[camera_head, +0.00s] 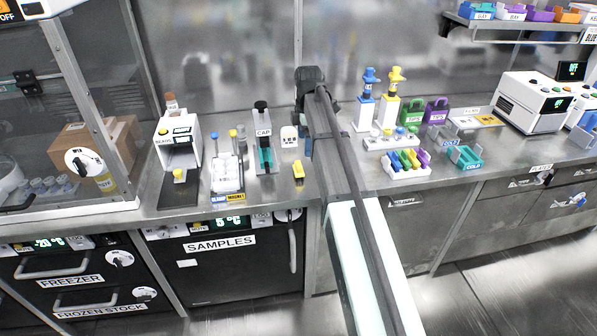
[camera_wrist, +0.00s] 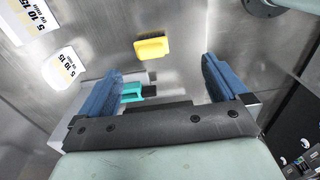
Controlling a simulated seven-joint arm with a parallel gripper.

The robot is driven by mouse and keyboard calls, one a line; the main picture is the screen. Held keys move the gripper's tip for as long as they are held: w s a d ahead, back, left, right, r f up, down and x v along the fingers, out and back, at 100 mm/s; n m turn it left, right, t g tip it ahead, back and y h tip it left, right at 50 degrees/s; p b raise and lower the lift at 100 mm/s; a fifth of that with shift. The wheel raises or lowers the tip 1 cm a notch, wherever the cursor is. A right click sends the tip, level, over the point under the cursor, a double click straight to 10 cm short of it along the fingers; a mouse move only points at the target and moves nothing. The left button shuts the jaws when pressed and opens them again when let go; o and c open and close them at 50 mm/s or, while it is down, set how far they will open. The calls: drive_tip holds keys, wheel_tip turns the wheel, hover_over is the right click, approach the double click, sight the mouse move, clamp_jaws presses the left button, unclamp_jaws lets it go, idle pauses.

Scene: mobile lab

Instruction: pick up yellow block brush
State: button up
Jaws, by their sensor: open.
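The yellow block brush (camera_head: 298,170) sits on the steel bench just left of my arm in the head view. In the wrist view the yellow brush (camera_wrist: 152,47) lies beyond my fingertips, roughly between their lines and apart from both. My gripper (camera_wrist: 158,78) is open, its two blue fingers spread wide with nothing held. In the head view my arm reaches over the bench and its end is dark; the fingertips cannot be made out there.
A teal and black CAP device (camera_head: 265,158) stands left of the brush, and a small white labelled item (camera_head: 289,136) behind it. The magnet rack (camera_head: 227,175) is further left.

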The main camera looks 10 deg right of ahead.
sight(298, 164)
drive_tip(key=shift+w+a+f, duration=0.3)
drive_tip(key=shift+a+f, duration=0.05)
drive_tip(key=shift+f, duration=1.6)
drive_tip(key=shift+w+a+f, duration=0.3)
drive_tip(key=shift+w+f, duration=0.05)
drive_tip(key=shift+f, duration=1.6)
drive_tip(key=shift+w+a+f, duration=0.3)
drive_tip(key=shift+a+f, duration=0.05)
drive_tip(key=shift+f, duration=1.6)
drive_tip(key=c, duration=1.2)
drive_tip(key=shift+r, duration=0.1)
wheel_tip(298, 164, up, 10)
drive_tip(key=shift+f, duration=0.1)
